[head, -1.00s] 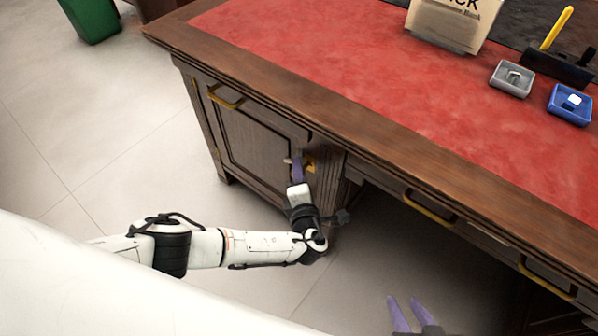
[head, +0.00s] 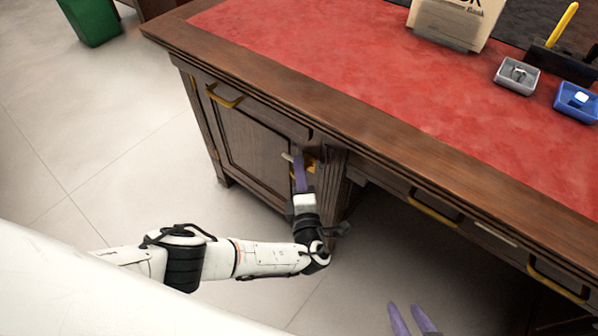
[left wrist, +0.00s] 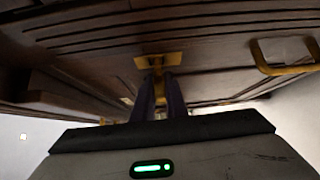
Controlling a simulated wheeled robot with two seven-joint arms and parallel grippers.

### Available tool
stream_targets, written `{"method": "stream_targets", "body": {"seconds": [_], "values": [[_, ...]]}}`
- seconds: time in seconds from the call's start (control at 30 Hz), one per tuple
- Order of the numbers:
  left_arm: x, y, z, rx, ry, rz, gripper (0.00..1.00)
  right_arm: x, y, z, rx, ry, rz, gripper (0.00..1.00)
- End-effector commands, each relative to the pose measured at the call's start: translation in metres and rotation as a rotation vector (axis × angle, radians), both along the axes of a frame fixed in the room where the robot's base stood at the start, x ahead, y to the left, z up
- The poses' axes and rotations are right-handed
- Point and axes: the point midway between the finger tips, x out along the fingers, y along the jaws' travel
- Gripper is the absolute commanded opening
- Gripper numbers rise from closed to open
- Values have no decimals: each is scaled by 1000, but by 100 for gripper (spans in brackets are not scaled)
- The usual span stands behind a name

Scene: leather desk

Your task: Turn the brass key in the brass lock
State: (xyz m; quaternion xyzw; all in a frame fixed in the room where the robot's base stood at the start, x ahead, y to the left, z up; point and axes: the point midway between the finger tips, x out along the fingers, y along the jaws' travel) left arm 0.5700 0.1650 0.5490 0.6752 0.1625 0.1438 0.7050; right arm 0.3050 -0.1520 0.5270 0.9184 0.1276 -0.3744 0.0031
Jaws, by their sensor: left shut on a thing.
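The brass lock (head: 311,168) is a brass plate on the front of the desk's cabinet, beside the cabinet door. It also shows in the left wrist view as a plate (left wrist: 158,62) straight ahead of my fingers. My left gripper (head: 299,164) is at the lock, its purple fingers shut on the brass key (left wrist: 158,87). Only a little brass shows between the fingers, and how far the key sits in the lock is hidden. My right gripper (head: 413,318) is at the bottom edge of the head view, its two purple fingers apart and empty, away from the desk.
The desk's red leather top (head: 330,70) lies above the lock. A brass handle (head: 225,97) is on the upper left of the cabinet.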

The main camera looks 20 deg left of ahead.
Motion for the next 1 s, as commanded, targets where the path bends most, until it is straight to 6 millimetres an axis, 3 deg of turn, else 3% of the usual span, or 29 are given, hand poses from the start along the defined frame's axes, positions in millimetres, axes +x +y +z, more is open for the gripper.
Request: {"method": "stream_targets", "body": {"seconds": [0.4, 0.43, 0.57, 0.93, 1.0], "values": [[0, 4, 1, 52, -17, 7, 0, 0, 0, -5, 0, 0, 0, 31], [0, 4, 1, 52, -17, 7, 15, 0, 0, -5, 0, 0, 0, 31], [0, 3, 1, 50, -17, 5, 34, 0, 0, -5, 0, 0, 0, 31], [0, 1, 1, 47, -16, 1, 34, 0, 0, -4, 7, 0, -5, 31], [-7, -3, 2, 46, -14, 0, 34, 1, 2, 9, 17, -10, -8, 31]]}}
